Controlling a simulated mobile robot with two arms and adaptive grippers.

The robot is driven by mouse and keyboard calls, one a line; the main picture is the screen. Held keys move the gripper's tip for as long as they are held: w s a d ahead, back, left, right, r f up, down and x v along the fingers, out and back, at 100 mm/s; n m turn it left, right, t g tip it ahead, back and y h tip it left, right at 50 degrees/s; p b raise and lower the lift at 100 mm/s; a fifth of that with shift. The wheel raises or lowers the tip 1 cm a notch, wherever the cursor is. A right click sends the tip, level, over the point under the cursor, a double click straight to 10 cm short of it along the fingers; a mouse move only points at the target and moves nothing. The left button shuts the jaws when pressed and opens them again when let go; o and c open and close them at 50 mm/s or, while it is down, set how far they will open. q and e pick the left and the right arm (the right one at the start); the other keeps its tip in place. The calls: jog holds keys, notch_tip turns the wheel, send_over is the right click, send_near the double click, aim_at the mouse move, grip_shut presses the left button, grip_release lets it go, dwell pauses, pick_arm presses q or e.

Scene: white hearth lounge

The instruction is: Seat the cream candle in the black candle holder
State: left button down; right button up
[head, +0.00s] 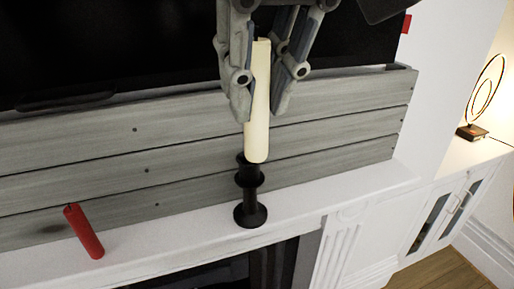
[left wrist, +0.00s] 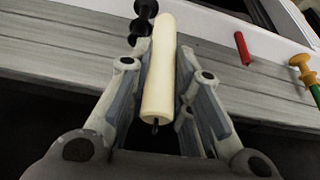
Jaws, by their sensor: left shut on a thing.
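The cream candle (head: 257,138) is held upright, slightly tilted, between the fingers of my left gripper (head: 261,112). The black candle holder (head: 250,214) stands upright on the white mantel (head: 305,207). In the head view the candle's lower end overlaps the holder's top and hides part of it. In the left wrist view the candle (left wrist: 161,85) lies between the fingers (left wrist: 161,75), wick end near the camera. There its far end shows just right of the holder (left wrist: 146,9). I cannot tell whether they touch. My right gripper is out of view.
A red candle (head: 84,231) stands on the mantel to the left; it also shows in the left wrist view (left wrist: 242,48). A yellow and green object (left wrist: 302,66) is at that view's right edge. Grey planks (head: 130,150) and a black screen (head: 110,45) rise behind the mantel.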

pick_arm(q)
jog(key=w+f+p, duration=0.1)
jog(key=w+f, duration=0.7)
jog(key=w+a+f+p, duration=0.1)
jog(key=w+f, duration=0.3)
jog(key=shift+w+p, duration=0.25)
jog(key=shift+p, duration=0.05)
jog(key=shift+f, duration=0.25)
jog(key=shift+w+d+f, duration=0.1)
jog(key=shift+w+f, duration=0.1)
jog(key=shift+w, duration=0.15)
jog(key=c, duration=1.7)
grip_release()
jog(key=o, duration=0.4)
jog(key=shift+s+r, duration=0.15)
